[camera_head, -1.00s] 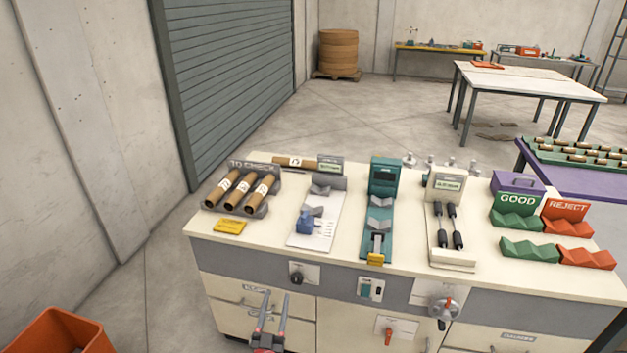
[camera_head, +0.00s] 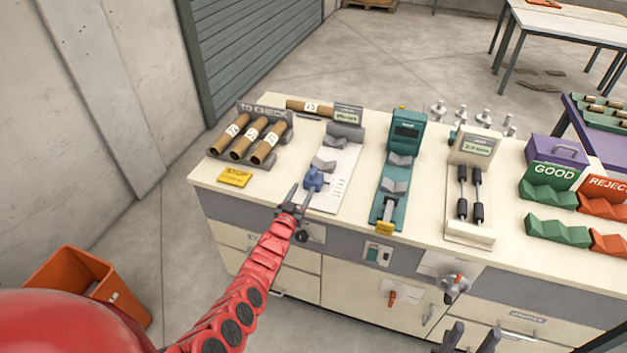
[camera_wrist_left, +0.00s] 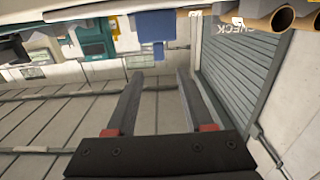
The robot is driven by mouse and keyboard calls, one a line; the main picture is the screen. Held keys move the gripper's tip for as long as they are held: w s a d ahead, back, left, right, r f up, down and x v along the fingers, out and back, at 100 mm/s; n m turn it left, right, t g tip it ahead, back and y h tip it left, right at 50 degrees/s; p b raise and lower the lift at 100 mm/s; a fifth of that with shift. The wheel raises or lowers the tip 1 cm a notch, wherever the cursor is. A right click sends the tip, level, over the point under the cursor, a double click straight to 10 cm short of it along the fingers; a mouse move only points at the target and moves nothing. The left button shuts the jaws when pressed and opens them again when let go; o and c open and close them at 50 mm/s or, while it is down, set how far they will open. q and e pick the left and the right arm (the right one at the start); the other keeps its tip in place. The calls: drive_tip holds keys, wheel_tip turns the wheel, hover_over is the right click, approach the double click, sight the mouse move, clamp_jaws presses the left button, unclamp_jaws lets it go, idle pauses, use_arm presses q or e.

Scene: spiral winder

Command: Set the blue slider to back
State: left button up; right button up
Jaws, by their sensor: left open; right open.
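The blue slider (camera_head: 314,179) sits at the near part of a white plate (camera_head: 341,182), in front of grey V-shaped rests. In the left wrist view the blue slider (camera_wrist_left: 156,25) is at the top, beyond the finger ends. My left gripper (camera_head: 297,196) is open and just in front of the slider, at the bench's front edge. Whether a finger touches the slider I cannot tell. The left gripper (camera_wrist_left: 160,75) shows nothing between its fingers in the wrist view. My right gripper (camera_head: 471,338) is open at the bottom edge, in front of the drawers.
Cardboard tubes on a rack (camera_head: 281,149) and a yellow tag (camera_head: 235,177) lie left of the plate. A teal gauge (camera_head: 407,131) stands to its right. An orange bin (camera_head: 120,296) is on the floor.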

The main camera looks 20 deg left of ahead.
sight(311, 175)
use_arm(q)
drive_tip(key=w+b, duration=0.2)
drive_tip(key=w, duration=0.1)
drive_tip(key=w+b, duration=0.6)
drive_tip(key=shift+w+d+f, duration=0.15)
drive_tip(key=shift+d+f, duration=0.1)
drive_tip(key=shift+w+r+b, duration=0.15)
drive_tip(key=shift+w+b, duration=0.3)
drive_tip(key=shift+b, duration=0.05)
drive_tip(key=shift+w+r, duration=0.15)
clamp_jaws()
idle(0.5)
